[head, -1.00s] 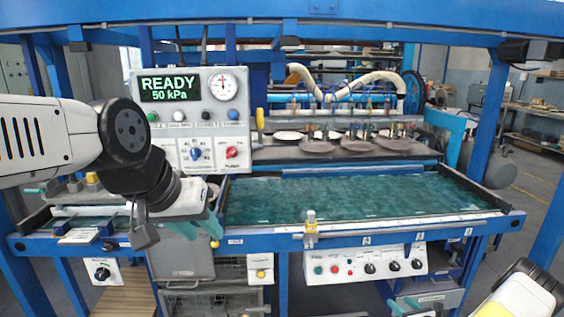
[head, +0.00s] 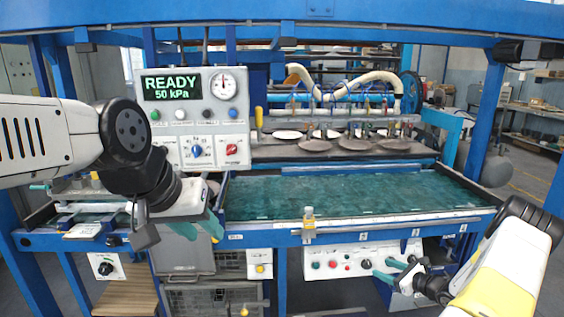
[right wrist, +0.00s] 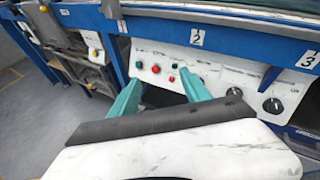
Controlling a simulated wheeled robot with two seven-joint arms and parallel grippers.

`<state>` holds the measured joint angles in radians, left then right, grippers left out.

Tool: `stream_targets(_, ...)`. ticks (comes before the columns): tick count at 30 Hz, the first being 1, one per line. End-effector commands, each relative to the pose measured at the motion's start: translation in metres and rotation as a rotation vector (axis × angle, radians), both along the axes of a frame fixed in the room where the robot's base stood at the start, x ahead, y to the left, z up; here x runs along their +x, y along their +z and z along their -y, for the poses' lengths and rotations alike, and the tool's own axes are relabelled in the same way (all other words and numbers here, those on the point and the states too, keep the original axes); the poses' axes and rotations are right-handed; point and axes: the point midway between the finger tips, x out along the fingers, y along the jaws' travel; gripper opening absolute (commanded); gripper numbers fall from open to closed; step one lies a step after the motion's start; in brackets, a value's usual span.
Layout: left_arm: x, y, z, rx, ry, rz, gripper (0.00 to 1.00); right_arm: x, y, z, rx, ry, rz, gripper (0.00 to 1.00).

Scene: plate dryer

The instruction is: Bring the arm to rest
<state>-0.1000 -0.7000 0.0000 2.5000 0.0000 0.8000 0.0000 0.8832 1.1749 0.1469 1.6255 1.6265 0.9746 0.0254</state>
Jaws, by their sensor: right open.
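My right arm comes in at the lower right of the head view. Its gripper (head: 390,270) points left, in front of the lower control panel (head: 340,263). In the right wrist view the two teal fingers of the right gripper (right wrist: 162,92) are apart with nothing between them; the panel's buttons and knobs show beyond. My left arm reaches in from the left of the head view. Its gripper (head: 197,228) hangs at the front left of the green bed, with its teal fingers apart and no object seen between them.
A panel (head: 196,115) reading READY 50 kPa stands behind the left gripper. Plates (head: 355,144) lie at the back. Wire baskets and a wooden slatted surface are below left.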

Motion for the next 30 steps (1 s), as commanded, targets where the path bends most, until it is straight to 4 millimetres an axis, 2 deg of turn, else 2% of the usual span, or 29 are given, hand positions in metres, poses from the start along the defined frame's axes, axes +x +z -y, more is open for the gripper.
stream_targets(1, 0.000, 0.000, 0.000, 0.000, 0.000, 0.000, 0.36, 0.005, 0.023, -0.012, -0.041, 0.060, 0.017, 0.55)
stream_targets(5, 0.000, 0.000, 0.000, 0.000, 0.000, 0.000, 0.36, 0.007, 0.085, -0.053, -0.169, 0.249, 0.062, 0.55)
stream_targets(9, 0.000, 0.000, 0.000, 0.000, 0.000, 0.000, 0.36, -0.008, 0.158, -0.107, -0.347, 0.489, 0.119, 0.55)
stream_targets(11, 0.000, 0.000, 0.000, 0.000, 0.000, 0.000, 0.36, -0.019, 0.186, -0.129, -0.425, 0.585, 0.146, 0.55)
stream_targets(15, 0.000, 0.000, 0.000, 0.000, 0.000, 0.000, 0.36, -0.054, 0.244, -0.173, -0.616, 0.798, 0.211, 0.55)
stream_targets(21, 0.000, 0.000, 0.000, 0.000, 0.000, 0.000, 0.36, -0.119, 0.311, -0.219, -0.902, 1.064, 0.312, 0.55)
stream_targets(25, 0.000, 0.000, 0.000, 0.000, 0.000, 0.000, 0.36, -0.166, 0.345, -0.237, -1.099, 1.210, 0.384, 0.55)
stream_targets(30, 0.000, 0.000, 0.000, 0.000, 0.000, 0.000, 0.36, -0.227, 0.377, -0.247, -1.368, 1.364, 0.485, 0.55)
